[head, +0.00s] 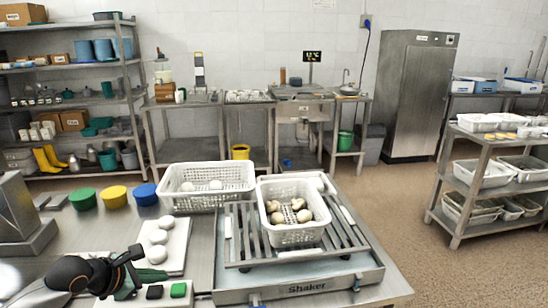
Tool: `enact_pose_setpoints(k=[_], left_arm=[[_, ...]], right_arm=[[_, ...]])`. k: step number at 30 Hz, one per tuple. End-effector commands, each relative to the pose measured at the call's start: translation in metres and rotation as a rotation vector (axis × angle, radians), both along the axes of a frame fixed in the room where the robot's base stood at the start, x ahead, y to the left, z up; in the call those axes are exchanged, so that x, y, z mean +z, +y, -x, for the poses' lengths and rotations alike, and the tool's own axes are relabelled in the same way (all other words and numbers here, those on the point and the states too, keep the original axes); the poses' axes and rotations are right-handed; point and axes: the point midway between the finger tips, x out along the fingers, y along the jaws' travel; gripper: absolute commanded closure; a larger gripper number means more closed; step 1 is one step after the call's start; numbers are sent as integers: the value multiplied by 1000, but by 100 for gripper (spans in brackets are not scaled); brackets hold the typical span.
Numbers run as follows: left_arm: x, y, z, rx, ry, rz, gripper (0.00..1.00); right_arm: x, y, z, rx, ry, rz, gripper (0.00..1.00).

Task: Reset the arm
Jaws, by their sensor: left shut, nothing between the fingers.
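My left arm comes in low at the left, and its black gripper (134,256) is shut and empty above the front left of the steel table. It is left of the shaker and in front of a white board (176,236) with several pale round pieces on it. My right gripper is not in view. A small white perforated basket (291,236) with several potato-like pieces stands on the slatted platform of the shaker (308,286). A larger white perforated basket (205,204) with pale round pieces stands behind it to the left.
Green (83,199), yellow (114,197) and blue (145,194) round containers stand at the table's back left. A grey metal device (22,225) stands at the left edge. Black and green buttons (178,290) are close to my gripper. Shelves and a steel cabinet (415,95) stand beyond the table.

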Motion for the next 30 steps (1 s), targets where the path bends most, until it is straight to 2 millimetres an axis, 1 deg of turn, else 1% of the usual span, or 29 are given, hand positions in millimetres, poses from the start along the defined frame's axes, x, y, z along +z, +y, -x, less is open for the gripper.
enact_pose_setpoints(k=[1,2,3,5,6,8,9,10,12,14,15,17,18,20,21,23,24,25,26,27,30], left_arm=[[-8,-29,10,-13,34,133,100],[-11,-48,16,-15,54,229,100],[-13,-71,25,-11,84,367,100],[-12,-104,38,15,137,587,100],[-9,-122,46,43,173,736,100],[-2,-143,56,103,232,954,100],[2,-153,61,154,273,1098,100],[5,-158,65,198,304,1204,100],[10,-164,71,321,377,1446,100],[9,-163,75,449,441,1644,100],[6,-160,79,544,485,1773,100],[-2,-153,84,707,547,1956,100],[-12,-147,89,825,589,2069,100],[-29,-138,100,1020,648,2231,100],[-44,-132,109,1161,685,2328,100],[-68,-126,127,1388,739,2458,100],[-85,-123,142,1545,769,2529,100],[-97,-122,153,-1636,-779,-2538,100],[-109,-122,165,-1644,-751,-2421,100],[-123,-123,181,-1648,-716,-2279,100],[-149,-129,217,-1645,-645,-1995,100]], right_arm=[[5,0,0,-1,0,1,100],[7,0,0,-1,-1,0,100],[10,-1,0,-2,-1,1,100],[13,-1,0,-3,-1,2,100],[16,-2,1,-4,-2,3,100],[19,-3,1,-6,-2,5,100],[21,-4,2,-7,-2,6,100],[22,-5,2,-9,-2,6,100],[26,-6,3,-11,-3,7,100],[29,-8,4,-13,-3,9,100],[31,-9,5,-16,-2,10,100],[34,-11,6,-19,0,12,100],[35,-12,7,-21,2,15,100],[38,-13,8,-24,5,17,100],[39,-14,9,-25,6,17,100],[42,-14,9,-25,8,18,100],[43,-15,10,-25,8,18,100],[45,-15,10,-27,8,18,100],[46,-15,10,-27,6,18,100],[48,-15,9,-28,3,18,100],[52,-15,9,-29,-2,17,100]])
